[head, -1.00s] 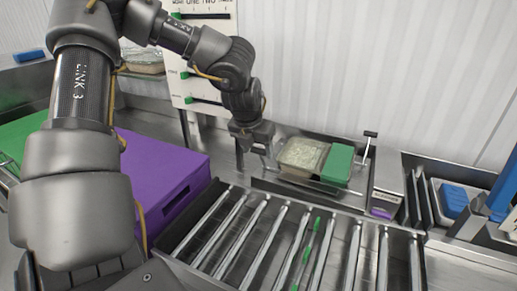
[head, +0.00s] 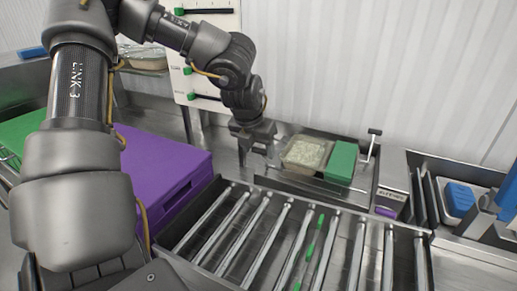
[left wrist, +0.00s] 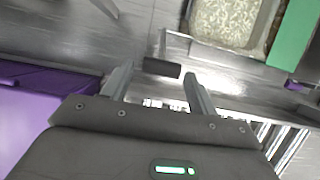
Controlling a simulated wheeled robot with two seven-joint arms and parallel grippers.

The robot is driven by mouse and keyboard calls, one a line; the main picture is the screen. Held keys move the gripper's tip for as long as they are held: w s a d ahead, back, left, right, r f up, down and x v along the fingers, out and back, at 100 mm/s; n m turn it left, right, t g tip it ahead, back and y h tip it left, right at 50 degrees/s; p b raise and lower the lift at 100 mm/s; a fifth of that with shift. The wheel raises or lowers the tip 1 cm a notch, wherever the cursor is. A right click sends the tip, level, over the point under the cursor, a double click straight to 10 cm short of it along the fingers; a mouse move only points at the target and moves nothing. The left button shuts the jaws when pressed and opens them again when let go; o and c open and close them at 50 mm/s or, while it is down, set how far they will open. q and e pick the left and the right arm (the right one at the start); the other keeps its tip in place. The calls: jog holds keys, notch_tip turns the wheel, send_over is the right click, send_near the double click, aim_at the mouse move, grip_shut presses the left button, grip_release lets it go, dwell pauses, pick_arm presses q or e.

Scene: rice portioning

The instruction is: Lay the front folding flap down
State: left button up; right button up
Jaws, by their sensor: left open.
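A metal tray station (head: 322,193) holds a clear container of rice (head: 305,153) beside a green block (head: 341,160). A low metal plate along its near side looks like the front flap; its angle is hard to tell. In the left wrist view a bright metal band (left wrist: 235,58) runs along the container's near side. A dark handle (left wrist: 162,68) on a thin rod shows between the fingertips in that view; I cannot tell whether they touch it. My left gripper (head: 260,147) is open and empty at the station's left end. My right gripper is not in view.
A roller conveyor (head: 228,190) with green marks lies in front of the station. A purple crate (head: 165,165) stands to its left. A T-shaped lever (head: 371,146) rises at the station's right end. A blue item (head: 460,197) sits farther right. A panel with green sliders (head: 212,60) stands behind.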

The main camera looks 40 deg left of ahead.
pick_arm(q)
jog(key=p+v, duration=0.2)
jog(key=v, duration=0.4)
jog(key=shift+r, duration=0.35)
jog(key=shift+d+f, duration=0.1)
jog(key=shift+d, duration=0.05)
